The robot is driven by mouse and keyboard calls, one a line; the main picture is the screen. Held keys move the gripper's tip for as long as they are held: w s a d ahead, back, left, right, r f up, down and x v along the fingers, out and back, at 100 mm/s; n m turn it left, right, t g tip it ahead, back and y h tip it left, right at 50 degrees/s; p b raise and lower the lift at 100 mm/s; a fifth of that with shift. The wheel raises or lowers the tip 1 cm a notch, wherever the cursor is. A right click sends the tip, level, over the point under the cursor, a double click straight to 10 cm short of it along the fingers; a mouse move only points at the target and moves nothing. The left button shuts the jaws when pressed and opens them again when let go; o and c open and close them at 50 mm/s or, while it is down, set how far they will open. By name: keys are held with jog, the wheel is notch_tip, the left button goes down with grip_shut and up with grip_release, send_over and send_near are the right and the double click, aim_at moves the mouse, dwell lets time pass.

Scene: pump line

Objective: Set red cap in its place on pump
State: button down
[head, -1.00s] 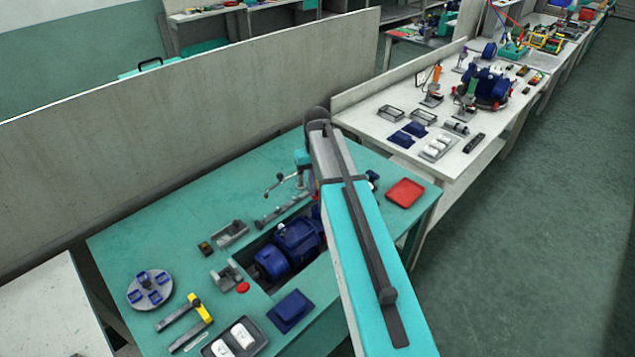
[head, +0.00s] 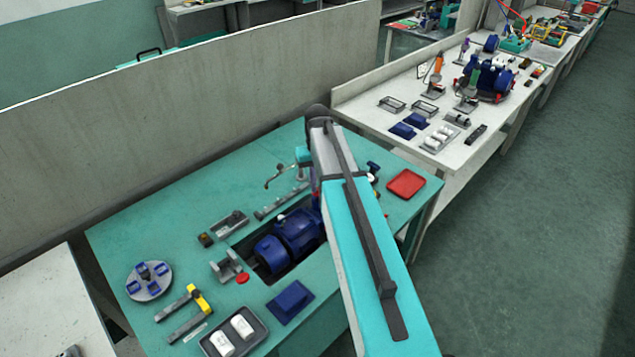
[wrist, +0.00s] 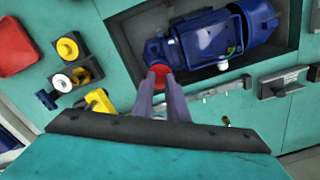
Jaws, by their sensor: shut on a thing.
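The red cap (wrist: 160,69) sits between the tips of my gripper (wrist: 161,79) in the wrist view, and the fingers are shut on it. The blue pump (wrist: 208,42) lies in a dark recess. The cap overlaps the pump's narrower left end in this view; whether it touches the pump I cannot tell. In the head view the pump (head: 290,235) shows left of my arm, which hides my gripper and the cap.
A red tray (head: 406,184) lies at the bench's right end. A blue block (head: 290,302), a dark tray with white pieces (head: 234,334) and a round blue-pocketed stand (head: 149,281) are near the front. A metal bar (wrist: 218,88) lies along the recess.

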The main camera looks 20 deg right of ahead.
jog(key=shift+f+b, duration=0.35)
jog(key=shift+f, duration=0.75)
jog(key=shift+r, duration=0.15)
jog(key=shift+f+p, duration=0.25)
jog(key=shift+p, duration=0.05)
dwell(1.4)
jog(key=c, duration=1.7)
grip_release()
jog(key=shift+o, duration=0.2)
jog(key=shift+r, duration=0.15)
jog(key=shift+r+p, duration=1.75)
jog(key=shift+r, duration=1.15)
jog(key=shift+s, duration=0.1)
